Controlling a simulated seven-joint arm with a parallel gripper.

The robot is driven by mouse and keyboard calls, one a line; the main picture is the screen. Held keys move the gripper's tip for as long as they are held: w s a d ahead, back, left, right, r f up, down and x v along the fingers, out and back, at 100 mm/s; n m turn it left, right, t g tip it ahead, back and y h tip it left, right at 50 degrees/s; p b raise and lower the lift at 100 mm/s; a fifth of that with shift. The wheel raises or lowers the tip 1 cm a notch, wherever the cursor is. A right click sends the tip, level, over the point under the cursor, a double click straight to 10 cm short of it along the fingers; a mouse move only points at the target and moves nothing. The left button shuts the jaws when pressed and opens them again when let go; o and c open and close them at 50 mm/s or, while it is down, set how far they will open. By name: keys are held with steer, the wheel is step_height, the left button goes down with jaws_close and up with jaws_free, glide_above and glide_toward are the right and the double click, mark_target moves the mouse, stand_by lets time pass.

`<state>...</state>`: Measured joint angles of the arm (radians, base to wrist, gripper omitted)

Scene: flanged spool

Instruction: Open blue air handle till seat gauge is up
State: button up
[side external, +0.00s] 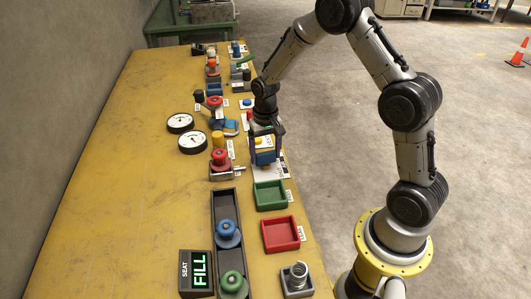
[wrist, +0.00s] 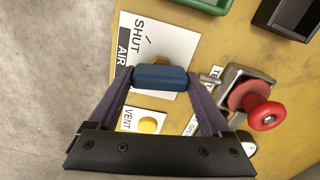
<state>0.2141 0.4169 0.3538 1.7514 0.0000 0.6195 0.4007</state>
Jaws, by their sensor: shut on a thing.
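The blue air handle (wrist: 160,77) lies crosswise between my fingertips, over a white card (wrist: 178,45) lettered SHUT and AIR. My gripper (wrist: 161,80) is shut on it. In the side view my gripper (side external: 265,147) is at the bench's right edge, with the blue handle (side external: 264,158) low between its fingers. The handle's pivot is hidden.
A red knob on a metal block (wrist: 258,105) stands close right of my fingers. A yellow button (wrist: 148,124) on a VENT card lies under my gripper. Green (side external: 270,195) and red trays (side external: 281,234) sit nearer the front. The bench's left side is clear.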

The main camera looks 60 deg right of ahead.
mark_target(265, 153)
steer(key=n, duration=0.7)
stand_by(0.7)
steer(key=o, duration=1.2)
steer(key=shift+c, duration=0.2)
steer(key=shift+r, duration=0.1)
step_height(265, 153, up, 14)
